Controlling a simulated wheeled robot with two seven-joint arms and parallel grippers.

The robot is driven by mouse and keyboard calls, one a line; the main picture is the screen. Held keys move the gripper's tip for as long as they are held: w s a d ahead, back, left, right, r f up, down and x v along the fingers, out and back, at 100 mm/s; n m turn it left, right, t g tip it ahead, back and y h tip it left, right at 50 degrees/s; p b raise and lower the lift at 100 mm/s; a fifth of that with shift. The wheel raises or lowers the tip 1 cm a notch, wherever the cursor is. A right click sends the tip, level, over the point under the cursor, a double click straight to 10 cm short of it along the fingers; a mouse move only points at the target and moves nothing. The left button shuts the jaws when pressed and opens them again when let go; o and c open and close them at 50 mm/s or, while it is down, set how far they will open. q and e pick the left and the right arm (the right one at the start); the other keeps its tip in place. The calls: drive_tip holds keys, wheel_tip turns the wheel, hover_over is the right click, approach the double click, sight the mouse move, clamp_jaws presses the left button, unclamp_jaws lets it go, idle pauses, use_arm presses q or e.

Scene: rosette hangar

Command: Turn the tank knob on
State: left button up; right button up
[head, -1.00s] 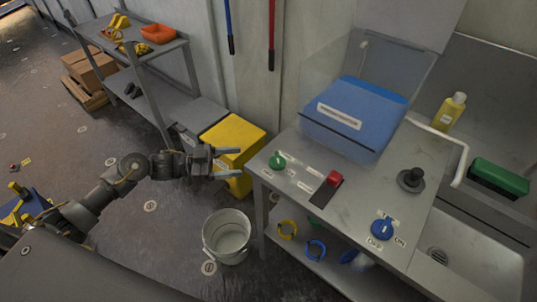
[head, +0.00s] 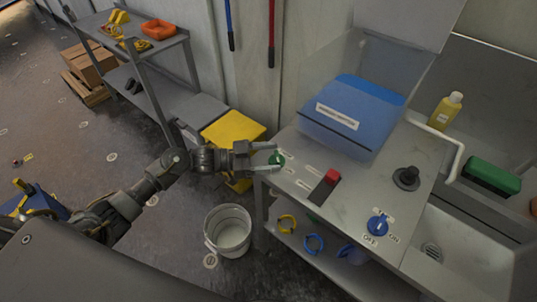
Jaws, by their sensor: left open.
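A blue knob (head: 377,225) stands near the front right of the grey counter (head: 335,215), with OFF and ON labels beside it. A small green knob (head: 278,159) is at the counter's left end, with white labels near it. My left gripper (head: 272,158) is open at that left end, its two fingers on either side of the green knob in the picture. I cannot tell whether they touch it. The blue knob is well to the right of the gripper. My right gripper is out of view.
A red switch (head: 332,177), a blue box (head: 355,112) and a black knob (head: 406,178) are on the counter. A sink (head: 470,245) lies to the right. A bucket (head: 229,230) and a yellow bin (head: 232,131) stand left of the counter.

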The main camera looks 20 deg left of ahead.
use_arm(q)
drive_tip(key=shift+c, duration=0.2)
drive_tip(key=c, duration=0.9)
drive_tip(key=shift+s+d+r+n+t+p, duration=0.1)
drive_tip(key=shift+n+t+p, duration=0.25)
drive_tip(key=shift+p, duration=0.35)
drive_tip(key=shift+c, duration=0.2)
drive_tip(key=n+t+y+p, duration=0.2)
drive_tip(key=n+t+p, duration=0.1)
drive_tip(key=p, duration=0.1)
drive_tip(key=shift+s+d+r+t+y, duration=0.2)
drive_tip(key=shift+s+t+y, duration=0.1)
drive_tip(key=shift+t+y, duration=0.1)
drive_tip(key=n+t+y, duration=0.1)
drive_tip(key=n+t+y+p, duration=0.2)
drive_tip(key=shift+s+d+f+y, duration=0.15)
drive_tip(key=shift+d+f+y, duration=0.1)
drive_tip(key=shift+y, duration=0.15)
drive_tip(key=shift+d+n+t+y+p, duration=0.1)
drive_tip(key=shift+n+t+y+p, duration=0.45)
drive_tip(key=shift+n+t+y, duration=0.7)
drive_tip(key=shift+g+y, duration=0.3)
drive_tip(key=shift+y, duration=0.15)
drive_tip(key=o, duration=1)
